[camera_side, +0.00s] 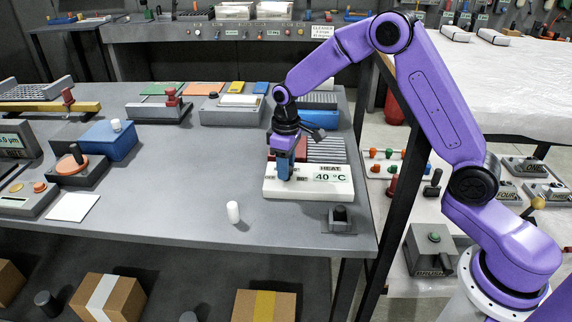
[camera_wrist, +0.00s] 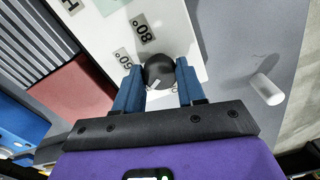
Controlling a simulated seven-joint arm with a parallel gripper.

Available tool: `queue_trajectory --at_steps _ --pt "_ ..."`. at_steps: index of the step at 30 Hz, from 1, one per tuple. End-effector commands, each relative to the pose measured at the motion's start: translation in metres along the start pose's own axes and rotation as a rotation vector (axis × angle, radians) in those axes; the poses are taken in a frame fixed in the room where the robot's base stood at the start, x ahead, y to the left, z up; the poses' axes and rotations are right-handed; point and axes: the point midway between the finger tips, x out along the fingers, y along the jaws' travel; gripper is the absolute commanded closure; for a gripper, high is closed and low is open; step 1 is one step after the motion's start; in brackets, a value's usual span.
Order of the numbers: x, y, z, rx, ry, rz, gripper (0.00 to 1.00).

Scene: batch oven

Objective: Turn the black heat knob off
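The black heat knob (camera_wrist: 159,71) is on a white panel (camera_wrist: 187,35) with labels that look like 80 and 50 or 60. A pale mark shows on the knob's edge nearest my gripper. My gripper (camera_wrist: 159,70) has its two blue fingers on either side of the knob, and the knob fills the gap between them. In the side view my gripper (camera_side: 284,172) points down at the left part of the white heat box (camera_side: 310,190). The box is marked HEAT, and its display (camera_side: 327,177) reads 40 °C. The knob is hidden there behind the fingers.
A white cylinder (camera_side: 233,211) stands left of the heat box and also shows in the wrist view (camera_wrist: 266,89). A small grey block with a dark top (camera_side: 340,218) sits near the table's front right corner. The table between is clear.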

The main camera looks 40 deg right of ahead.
Motion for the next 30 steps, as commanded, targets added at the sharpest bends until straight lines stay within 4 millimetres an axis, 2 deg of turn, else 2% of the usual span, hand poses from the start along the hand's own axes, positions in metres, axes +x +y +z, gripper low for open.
queue_trajectory --at_steps 1,2,14,20,30 --pt "-0.0002 0.0001 -0.0001 0.000 0.000 0.000 0.80" --pt "-0.0002 0.0001 -0.0001 0.000 0.000 0.000 0.90" --pt "-0.0006 0.0001 -0.0003 -0.054 0.000 0.001 0.91" --pt "-0.0007 0.0000 -0.0003 -0.176 0.001 0.001 0.91" --pt "-0.0010 0.0001 -0.0006 -0.489 0.002 0.001 0.91"
